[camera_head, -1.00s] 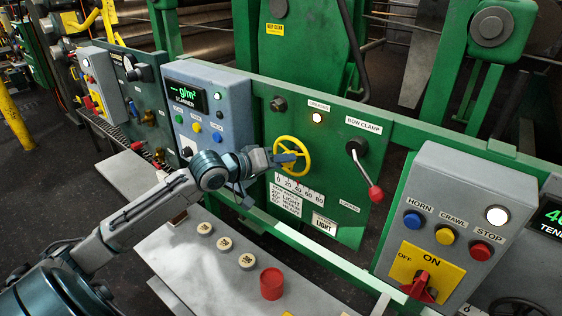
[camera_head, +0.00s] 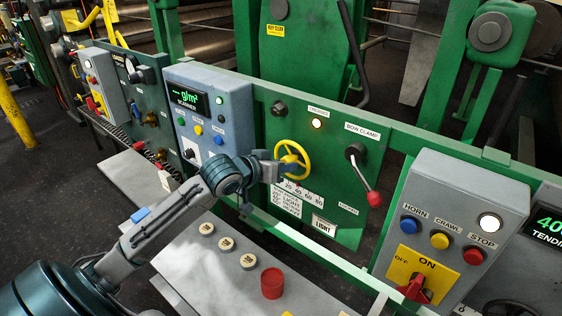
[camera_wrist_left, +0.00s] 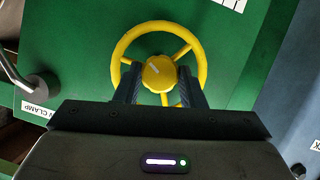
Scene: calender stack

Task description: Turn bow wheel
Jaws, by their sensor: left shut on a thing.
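The yellow bow wheel (camera_head: 305,157) is mounted on the green panel, above a scale marked 0 to 80. It also shows in the left wrist view (camera_wrist_left: 122,46), with a yellow hub (camera_wrist_left: 159,73) bearing a pale mark. My left gripper (camera_head: 287,170) reaches the wheel from the left. In the left wrist view its two dark fingers (camera_wrist_left: 160,85) stand on either side of the hub and are shut on the wheel. The lower part of the wheel is partly hidden behind the gripper. My right gripper is not in view.
The bow clamp lever (camera_head: 365,178) with a red knob is right of the wheel. A grey box (camera_head: 450,205) with horn, crawl and stop buttons stands further right. A scanner box (camera_head: 210,108) is to the left. A ledge below holds several round tokens and a red cylinder (camera_head: 272,283).

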